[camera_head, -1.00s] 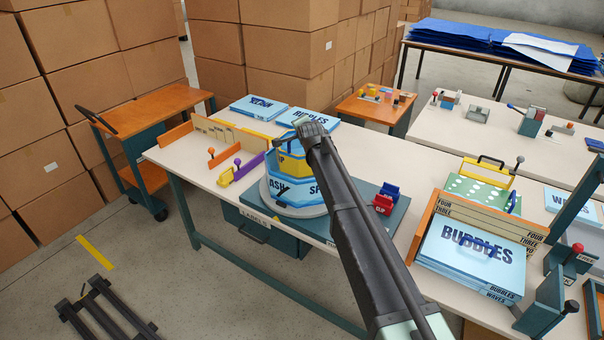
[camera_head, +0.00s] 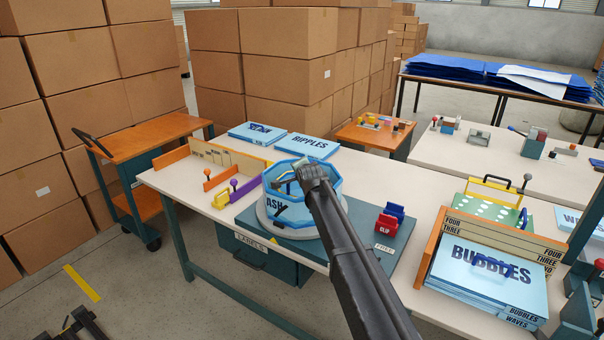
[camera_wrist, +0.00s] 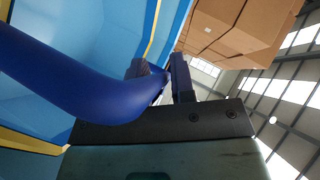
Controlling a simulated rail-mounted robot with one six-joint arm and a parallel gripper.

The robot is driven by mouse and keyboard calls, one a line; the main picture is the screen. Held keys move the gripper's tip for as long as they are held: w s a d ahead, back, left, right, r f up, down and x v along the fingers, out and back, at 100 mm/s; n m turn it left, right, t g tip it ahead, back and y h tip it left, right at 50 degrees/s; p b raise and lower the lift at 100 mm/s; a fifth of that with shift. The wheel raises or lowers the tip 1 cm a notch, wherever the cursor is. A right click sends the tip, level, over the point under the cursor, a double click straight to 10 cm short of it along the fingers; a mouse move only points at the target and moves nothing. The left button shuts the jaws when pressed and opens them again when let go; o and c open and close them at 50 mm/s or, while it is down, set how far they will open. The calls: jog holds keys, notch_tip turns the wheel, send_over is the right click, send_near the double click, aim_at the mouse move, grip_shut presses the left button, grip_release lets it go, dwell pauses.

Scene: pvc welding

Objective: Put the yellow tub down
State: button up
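A blue eight-sided tub (camera_head: 286,217) with black lettering stands on a round grey base on the bench. Inside it, blue inner walls show in the head view. The yellow outer wall seen earlier is now almost wholly hidden by the blue tub; yellow edge strips (camera_wrist: 151,32) show in the wrist view. My gripper (camera_head: 297,180) is low over the tub's opening. In the wrist view my two dark fingers (camera_wrist: 160,82) stand on either side of a thick blue handle (camera_wrist: 85,82) and appear shut on it. The exact contact is partly hidden.
Red and blue clips (camera_head: 388,220) stand right of the tub on the dark teal mat (camera_head: 365,255). A purple strip (camera_head: 247,190) and yellow bracket are close at its left. An orange-edged rack (camera_head: 433,243) with blue panels stands further right.

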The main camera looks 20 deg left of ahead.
jog(key=shift+o, duration=1.2)
jog(key=shift+r+p, duration=0.3)
jog(key=p+v, duration=0.4)
jog(key=v, duration=0.8)
jog(key=shift+f, duration=0.15)
jog(key=shift+a, duration=0.1)
